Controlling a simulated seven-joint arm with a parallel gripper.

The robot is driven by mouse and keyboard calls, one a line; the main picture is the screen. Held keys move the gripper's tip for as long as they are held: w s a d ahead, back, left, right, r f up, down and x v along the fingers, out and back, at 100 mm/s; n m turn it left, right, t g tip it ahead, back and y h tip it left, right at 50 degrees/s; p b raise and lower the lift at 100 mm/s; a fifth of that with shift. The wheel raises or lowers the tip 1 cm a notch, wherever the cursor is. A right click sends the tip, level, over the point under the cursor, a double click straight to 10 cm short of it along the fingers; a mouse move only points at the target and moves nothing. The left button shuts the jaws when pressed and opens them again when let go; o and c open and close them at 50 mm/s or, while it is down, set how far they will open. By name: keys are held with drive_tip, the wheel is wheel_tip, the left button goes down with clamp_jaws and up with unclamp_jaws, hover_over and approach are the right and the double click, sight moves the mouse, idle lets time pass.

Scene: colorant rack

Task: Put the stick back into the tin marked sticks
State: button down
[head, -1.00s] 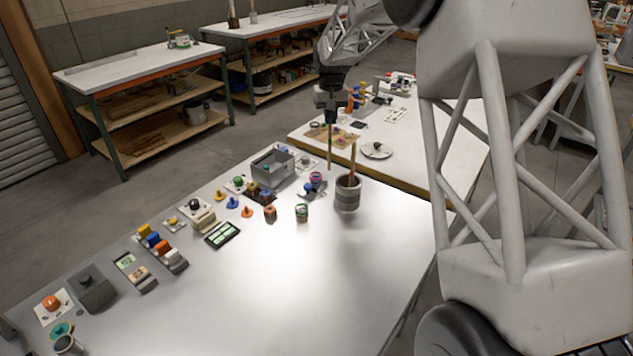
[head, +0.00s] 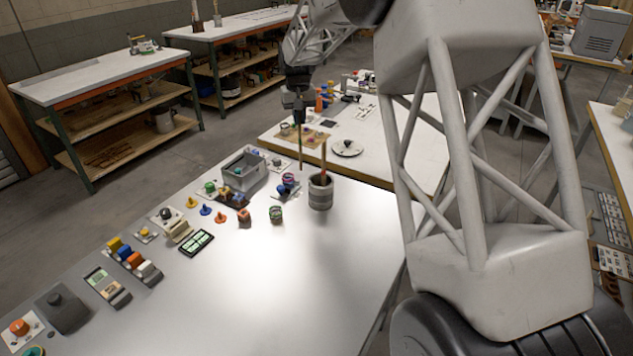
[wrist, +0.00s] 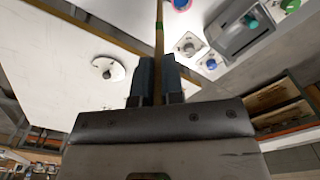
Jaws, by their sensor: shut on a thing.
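My gripper (head: 298,98) is shut on a thin wooden stick (head: 300,140), which hangs upright below it in the head view. In the wrist view the stick (wrist: 159,38) runs between the two dark fingers (wrist: 156,78) and bears a green band. The tin (head: 321,197) is a grey, banded cylinder near the table's far right edge, with a brown stick (head: 323,158) standing in it. The held stick's lower end shows just left of the tin's rim, apart from it. Its height over the table is hard to tell. No marking on the tin is legible.
Several coloured knobs and blocks line the table's left side. A second white table (head: 400,140) with a round plate (head: 347,147) lies behind. The front of the near table (head: 270,290) is clear.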

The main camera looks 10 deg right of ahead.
drive_tip(key=s+d+r+m+g+h, duration=0.1)
drive_tip(key=s+d+r+m, duration=0.1)
drive_tip(key=s+r, duration=0.5)
drive_tip(key=shift+m, duration=0.5)
drive_tip(key=shift+f, duration=0.25)
wheel_tip(320, 180, down, 13)
idle(2.0)
idle(0.3)
drive_tip(key=c, duration=1.2)
unclamp_jaws()
drive_tip(key=shift+o, duration=0.2)
